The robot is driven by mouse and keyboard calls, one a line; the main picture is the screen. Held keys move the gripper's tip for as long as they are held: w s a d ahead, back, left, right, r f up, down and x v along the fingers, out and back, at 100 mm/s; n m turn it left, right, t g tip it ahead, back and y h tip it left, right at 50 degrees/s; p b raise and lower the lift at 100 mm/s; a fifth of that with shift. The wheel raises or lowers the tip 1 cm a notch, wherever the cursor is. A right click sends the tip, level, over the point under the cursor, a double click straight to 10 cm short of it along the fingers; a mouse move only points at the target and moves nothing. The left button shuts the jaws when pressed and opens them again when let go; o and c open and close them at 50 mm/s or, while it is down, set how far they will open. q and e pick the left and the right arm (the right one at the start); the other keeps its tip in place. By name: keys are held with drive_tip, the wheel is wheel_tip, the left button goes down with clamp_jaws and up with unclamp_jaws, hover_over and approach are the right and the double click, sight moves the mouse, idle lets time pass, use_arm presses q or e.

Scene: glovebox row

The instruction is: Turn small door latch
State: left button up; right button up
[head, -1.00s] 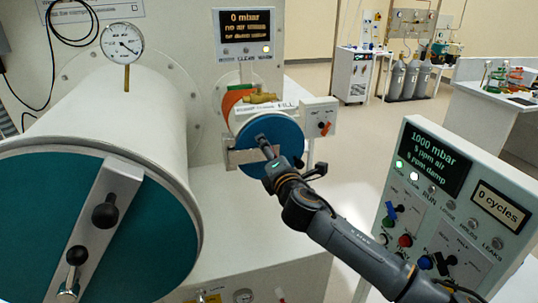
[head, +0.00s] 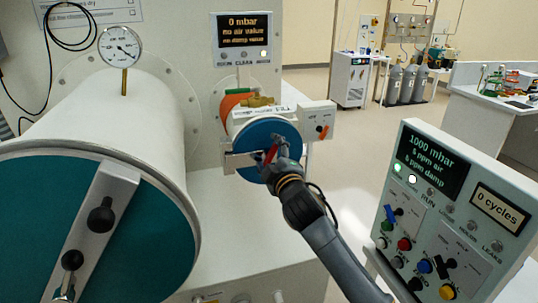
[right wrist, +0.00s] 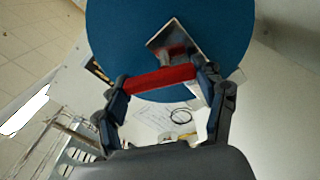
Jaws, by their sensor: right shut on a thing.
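The small door (head: 258,131) is a blue disc on the front end of the small white chamber, right of the large one. A pale metal bar (head: 237,161) lies across its left side. The red latch handle (head: 271,154) is at the middle of the door. My right gripper (head: 277,152) is shut on this handle. In the right wrist view the red handle (right wrist: 160,79) spans between my two fingers, in front of the blue door (right wrist: 110,30) and a dark metal plate (right wrist: 176,40). My left gripper is not in view.
A large chamber with a teal door (head: 130,245) fills the left. A control panel (head: 425,215) with coloured knobs stands at the right, near my right arm. A white surface (head: 230,215) lies below.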

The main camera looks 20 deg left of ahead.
drive_tip(key=m, duration=0.3)
drive_tip(key=shift+d+m, duration=0.1)
drive_tip(key=shift+m, duration=0.2)
drive_tip(key=shift+f, duration=0.1)
idle(0.4)
drive_tip(key=o, duration=1.2)
drive_tip(key=shift+d, duration=0.1)
drive_tip(key=v, duration=1.2)
drive_tip(key=shift+w, duration=0.15)
